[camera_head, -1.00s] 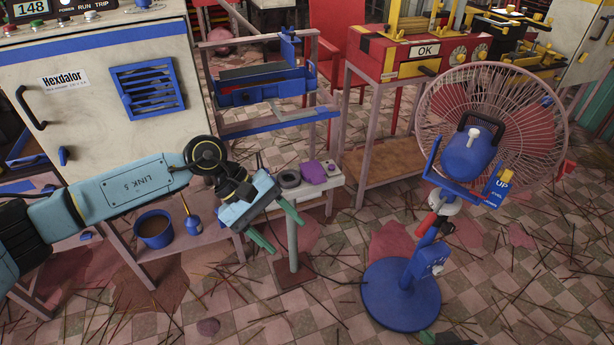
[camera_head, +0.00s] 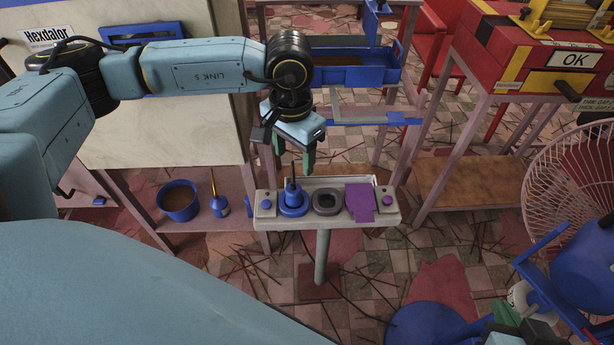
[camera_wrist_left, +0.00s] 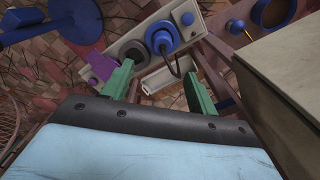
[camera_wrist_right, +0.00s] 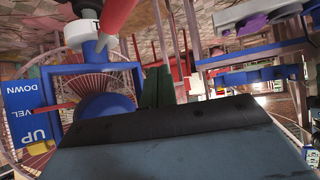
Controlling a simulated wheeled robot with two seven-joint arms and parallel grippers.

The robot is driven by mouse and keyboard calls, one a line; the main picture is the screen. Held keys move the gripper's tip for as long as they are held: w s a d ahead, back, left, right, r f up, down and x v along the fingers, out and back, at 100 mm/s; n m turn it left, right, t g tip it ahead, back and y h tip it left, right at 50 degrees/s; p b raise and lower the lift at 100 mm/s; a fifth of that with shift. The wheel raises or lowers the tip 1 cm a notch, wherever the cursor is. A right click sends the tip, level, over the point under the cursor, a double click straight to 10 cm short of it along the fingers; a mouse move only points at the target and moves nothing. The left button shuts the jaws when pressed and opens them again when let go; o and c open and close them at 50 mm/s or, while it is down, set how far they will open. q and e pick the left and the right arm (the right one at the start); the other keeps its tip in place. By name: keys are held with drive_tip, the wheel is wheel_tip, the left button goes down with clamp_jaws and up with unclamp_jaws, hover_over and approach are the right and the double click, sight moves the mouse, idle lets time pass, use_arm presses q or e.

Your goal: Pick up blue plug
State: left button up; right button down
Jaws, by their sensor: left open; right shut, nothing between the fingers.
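The blue plug (camera_head: 292,204), round with a dark cord rising from its top, sits on a pale pedestal tray (camera_head: 330,226), left of a dark ring. My left gripper (camera_head: 293,163) is open and empty above and just behind it, fingers pointing down. In the left wrist view the plug (camera_wrist_left: 162,39) lies beyond the fingertips, with its cord hanging toward the gap between the green fingers (camera_wrist_left: 158,70). My right gripper (camera_head: 504,318) shows only partly at the lower right; in the right wrist view its fingers (camera_wrist_right: 158,86) are shut and empty.
The tray also holds a dark grey ring (camera_head: 327,202) and a purple piece (camera_head: 360,201). A blue pot (camera_head: 179,202) and a small blue bottle (camera_head: 220,206) stand on a low shelf to the left. The blue fan (camera_head: 585,265) stands at the right, close to my right gripper.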

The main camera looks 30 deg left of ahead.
sight(293, 188)
use_arm(q)
drive_tip(key=f, duration=0.2)
drive_tip(key=f+b, duration=0.1)
drive_tip(key=f, duration=0.2)
drive_tip(key=f+b, duration=0.1)
drive_tip(key=f, duration=0.1)
drive_tip(key=shift+s+f, duration=0.2)
drive_tip(key=shift+s, duration=0.05)
drive_tip(key=shift+f+b, duration=0.2)
drive_tip(key=shift+b, duration=0.1)
drive_tip(key=f, duration=0.1)
drive_tip(key=f+b, duration=0.2)
drive_tip(key=f, duration=0.1)
drive_tip(key=shift+w+a, duration=0.15)
drive_tip(key=shift+a, duration=0.1)
drive_tip(key=shift+f+b, duration=0.35)
drive_tip(key=shift+f, duration=0.2)
use_arm(e)
drive_tip(key=a+r+t+y, duration=0.1)
drive_tip(key=r+t+y, duration=0.1)
drive_tip(key=r+t, duration=0.4)
drive_tip(key=a+r+t+y, duration=0.2)
drive_tip(key=r+t, duration=0.5)
drive_tip(key=r, duration=0.4)
drive_tip(key=shift+w+a+r+n+y, duration=0.25)
drive_tip(key=shift+w+r+n+y, duration=0.05)
drive_tip(key=shift+w, duration=0.1)
use_arm(q)
drive_tip(key=c, duration=1.1)
